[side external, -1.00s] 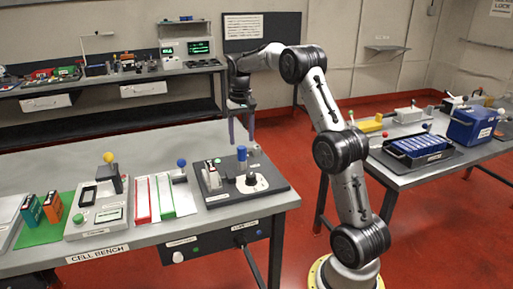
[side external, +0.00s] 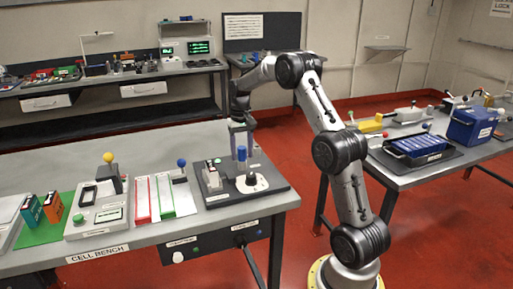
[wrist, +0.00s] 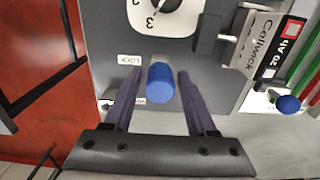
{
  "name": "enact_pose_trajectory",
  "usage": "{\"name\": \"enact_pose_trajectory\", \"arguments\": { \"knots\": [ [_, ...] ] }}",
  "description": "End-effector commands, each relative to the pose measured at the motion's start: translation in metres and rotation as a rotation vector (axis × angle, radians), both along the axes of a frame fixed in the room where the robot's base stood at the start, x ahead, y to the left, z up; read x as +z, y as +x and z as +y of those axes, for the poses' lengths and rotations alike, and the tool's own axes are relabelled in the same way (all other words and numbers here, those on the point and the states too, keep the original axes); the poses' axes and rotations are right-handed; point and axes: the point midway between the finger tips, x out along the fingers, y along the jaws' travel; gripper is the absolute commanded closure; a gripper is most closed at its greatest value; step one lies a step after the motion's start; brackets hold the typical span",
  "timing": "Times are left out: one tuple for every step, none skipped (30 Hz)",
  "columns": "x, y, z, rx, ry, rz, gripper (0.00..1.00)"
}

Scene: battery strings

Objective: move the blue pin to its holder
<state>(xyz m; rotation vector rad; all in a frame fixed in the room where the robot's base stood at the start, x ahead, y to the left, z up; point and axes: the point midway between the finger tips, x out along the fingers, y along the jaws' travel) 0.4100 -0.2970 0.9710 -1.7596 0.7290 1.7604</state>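The blue pin (side external: 241,153) stands upright on the dark fixture plate (side external: 275,180) at the right end of the cell bench. In the wrist view its round blue top (wrist: 160,83) shows between the two fingers of my gripper (wrist: 159,76). A gap shows on each side of the pin, so the gripper looks open and not closed on it. In the side view my gripper (side external: 241,150) points down over the pin, one finger on each side. A small "LOCK" label (wrist: 129,60) lies near the pin. I cannot tell which spot is the pin's holder.
A white numbered dial plate (wrist: 163,14) lies ahead of the pin. A battery block (wrist: 268,42) stands to its right. A blue ball knob (side external: 181,163) and red and green strips (side external: 152,197) are to the left on the bench. Red floor lies beyond the bench edge.

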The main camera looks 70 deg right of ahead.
Motion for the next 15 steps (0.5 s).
{"name": "enact_pose_trajectory", "arguments": {
  "knots": [
    [0.0002,0.0001,-0.0001,0.0,0.0,0.0,0.54],
    [0.0002,0.0,0.0,0.0,0.0,0.0,0.59],
    [0.0002,0.0001,-0.0001,0.0,0.0,0.0,0.67],
    [0.0003,0.0001,-0.0001,0.0,0.0,0.0,0.72],
    [0.0003,0.0001,-0.0001,0.0,0.0,0.0,0.78],
    [0.0004,0.0001,-0.0001,0.0,0.0,0.0,0.85],
    [0.0004,0.0001,-0.0001,0.0,0.0,0.0,0.9],
    [0.0004,0.0001,-0.0001,0.0,0.0,0.0,0.95],
    [0.0004,0.0001,-0.0001,0.0,-0.001,-0.001,1.0],
    [0.0005,0.0001,-0.0001,0.0,-0.001,-0.001,1.0],
    [0.0005,0.0001,-0.0001,0.0,-0.001,-0.001,1.0],
    [0.0005,0.0001,-0.0001,0.0,-0.001,-0.001,1.0],
    [0.0006,0.0001,-0.0001,0.0,-0.001,-0.001,1.0],
    [0.0009,0.0002,-0.0002,0.0,-0.001,-0.001,1.0],
    [0.001,0.0002,-0.0002,0.0,-0.001,-0.001,1.0]
  ]
}}
